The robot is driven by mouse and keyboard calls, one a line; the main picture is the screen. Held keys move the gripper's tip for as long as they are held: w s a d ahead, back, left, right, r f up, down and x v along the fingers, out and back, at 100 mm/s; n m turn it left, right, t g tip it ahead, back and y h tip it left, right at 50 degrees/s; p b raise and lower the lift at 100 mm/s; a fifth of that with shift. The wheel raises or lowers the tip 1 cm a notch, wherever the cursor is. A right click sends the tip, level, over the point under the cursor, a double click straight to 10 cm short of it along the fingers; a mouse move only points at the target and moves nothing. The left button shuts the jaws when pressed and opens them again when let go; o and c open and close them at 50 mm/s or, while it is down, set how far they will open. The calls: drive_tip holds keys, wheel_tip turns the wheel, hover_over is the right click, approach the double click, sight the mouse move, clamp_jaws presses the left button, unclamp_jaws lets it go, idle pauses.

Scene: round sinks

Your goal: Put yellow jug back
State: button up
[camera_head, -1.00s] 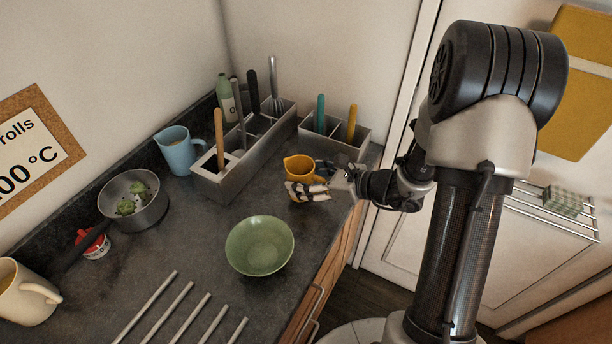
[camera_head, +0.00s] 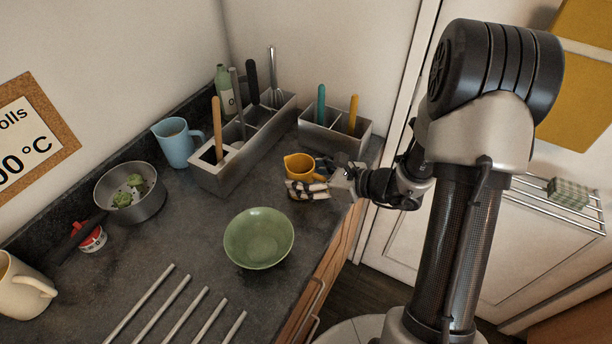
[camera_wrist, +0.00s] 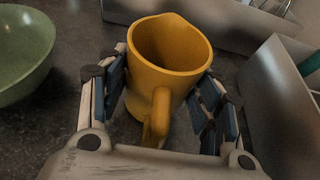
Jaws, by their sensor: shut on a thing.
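The yellow jug (camera_head: 301,167) is upright at the right part of the dark counter, in front of the small grey holder. In the wrist view the jug (camera_wrist: 168,60) sits between both fingers, with its handle toward my wrist and its spout away. My gripper (camera_head: 308,188) reaches in from the right and is shut on the jug; its fingers also show in the wrist view (camera_wrist: 160,100). The near finger partly covers the jug in the head view. I cannot tell whether the jug's base touches the counter.
A green bowl (camera_head: 259,238) stands in front of the jug. The small grey holder (camera_head: 335,137) and a longer utensil box (camera_head: 243,162) stand behind it. A blue mug (camera_head: 175,143), a pan (camera_head: 132,204) and metal bars (camera_head: 175,303) are farther left. Bare counter lies between bowl and box.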

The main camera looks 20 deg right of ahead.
drive_tip(key=shift+f+b, duration=0.35)
drive_tip(key=shift+f, duration=0.05)
drive_tip(key=o, duration=1.5)
drive_tip(key=v, duration=1.2)
drive_tip(key=s+a+r+n+g+h, duration=0.1)
drive_tip(key=s+a+r+n+g, duration=0.2)
drive_tip(key=s+a+n+g, duration=0.25)
drive_tip(key=s+a+r+n+g+h, duration=0.1)
drive_tip(key=s+a+r+n+g, duration=0.15)
drive_tip(key=s+a+n, duration=0.4)
drive_tip(key=s+d+r+n+t+h, duration=0.1)
drive_tip(key=s+r+n+h, duration=0.1)
drive_tip(key=n, duration=0.3)
drive_tip(key=s+d+r+n+t+h, duration=0.1)
drive_tip(key=s+r+n+h, duration=0.1)
drive_tip(key=n, duration=0.3)
drive_tip(key=s+d+r+n+t+h, duration=0.1)
drive_tip(key=s+r+n+h, duration=0.1)
drive_tip(key=n, duration=0.3)
drive_tip(key=shift+s+d+r+h, duration=0.1)
drive_tip(key=shift+s+d+h, duration=0.1)
drive_tip(key=shift+h, duration=0.5)
